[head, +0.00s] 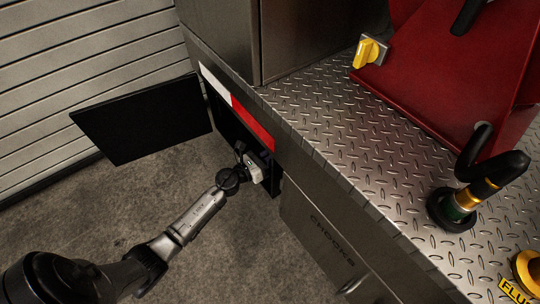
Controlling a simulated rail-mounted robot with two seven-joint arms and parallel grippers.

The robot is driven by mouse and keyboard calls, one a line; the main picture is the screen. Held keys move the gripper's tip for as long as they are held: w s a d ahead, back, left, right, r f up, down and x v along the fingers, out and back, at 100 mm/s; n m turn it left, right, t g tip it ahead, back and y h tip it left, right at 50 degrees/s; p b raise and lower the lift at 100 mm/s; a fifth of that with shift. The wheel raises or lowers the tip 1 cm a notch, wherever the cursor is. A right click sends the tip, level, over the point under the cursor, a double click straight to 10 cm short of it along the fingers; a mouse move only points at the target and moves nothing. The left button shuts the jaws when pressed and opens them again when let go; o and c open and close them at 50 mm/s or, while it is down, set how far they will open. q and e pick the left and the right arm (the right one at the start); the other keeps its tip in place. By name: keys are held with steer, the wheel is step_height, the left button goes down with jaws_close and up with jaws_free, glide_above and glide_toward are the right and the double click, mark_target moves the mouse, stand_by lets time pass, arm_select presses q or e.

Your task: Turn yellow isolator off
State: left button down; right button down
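A yellow rotary handle (367,52) on a pale plate is fixed to the side of a red housing at the upper right; it looks like the yellow isolator. My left gripper (247,160) is at the opening of a dark compartment in the vehicle's side, well away from the yellow handle. A small pale grey block (254,168) shows at its fingertips. I cannot tell whether the fingers are open or shut, or whether they touch the block. My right gripper is out of view.
A black compartment door (143,118) stands open to the left. The tread-plate deck (345,120) carries the red housing (450,90) and a black hose with a brass and green fitting (468,200). A yellow part (527,268) sits at lower right. Concrete floor (105,205) lies clear at left.

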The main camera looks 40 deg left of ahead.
arm_select(q)
steer(key=n+p, duration=0.4)
steer(key=n, duration=0.4)
steer(key=shift+a+r, duration=0.1)
steer(key=shift+a, duration=0.05)
steer(key=n+p, duration=0.3)
steer(key=n, duration=0.3)
steer(key=shift+f+n+p, duration=0.25)
steer(key=shift+n+p, duration=0.25)
steer(key=shift+n, duration=0.6)
steer(key=c, duration=1.1)
jaws_free()
